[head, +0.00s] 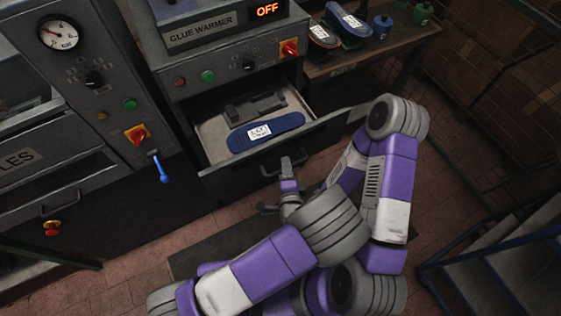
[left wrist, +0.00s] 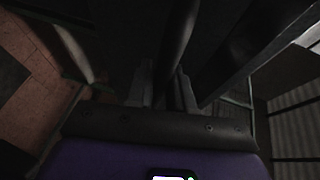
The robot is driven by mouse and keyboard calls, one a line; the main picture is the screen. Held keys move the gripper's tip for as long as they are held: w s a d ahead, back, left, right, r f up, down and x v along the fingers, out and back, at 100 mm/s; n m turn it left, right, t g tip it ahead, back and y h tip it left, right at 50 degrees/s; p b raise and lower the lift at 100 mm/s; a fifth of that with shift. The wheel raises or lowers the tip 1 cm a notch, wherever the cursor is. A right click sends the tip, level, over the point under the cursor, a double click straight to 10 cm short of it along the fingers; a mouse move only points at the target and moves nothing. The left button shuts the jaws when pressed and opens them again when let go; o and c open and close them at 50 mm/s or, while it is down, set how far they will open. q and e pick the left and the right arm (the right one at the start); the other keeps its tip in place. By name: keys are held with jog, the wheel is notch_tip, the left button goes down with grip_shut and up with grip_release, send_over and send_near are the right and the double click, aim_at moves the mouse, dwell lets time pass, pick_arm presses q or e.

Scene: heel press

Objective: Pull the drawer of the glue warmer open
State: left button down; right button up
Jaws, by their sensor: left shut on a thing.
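The glue warmer (head: 205,50) is a grey box with a name label and a lit "OFF" display. Its drawer (head: 325,123) stands pulled out, showing a pale inside. In it lie a blue sole (head: 285,129) with a white label and a dark grey piece (head: 256,107). My left gripper (head: 286,164) is at the drawer front, shut on the bar handle (head: 268,172). In the left wrist view the fingers (left wrist: 165,85) close around a dark bar, in deep shade. My right gripper cannot be made out.
A bench (head: 385,45) at the right holds labelled shoe soles (head: 347,22) and small jars. A grey machine with a gauge (head: 58,35) and a blue-handled lever (head: 160,168) stands at the left. A blue-railed rack (head: 490,246) is at the lower right.

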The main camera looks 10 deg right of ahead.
pick_arm(q)
jog(key=c, duration=1.1)
grip_release()
jog(key=shift+r, duration=0.15)
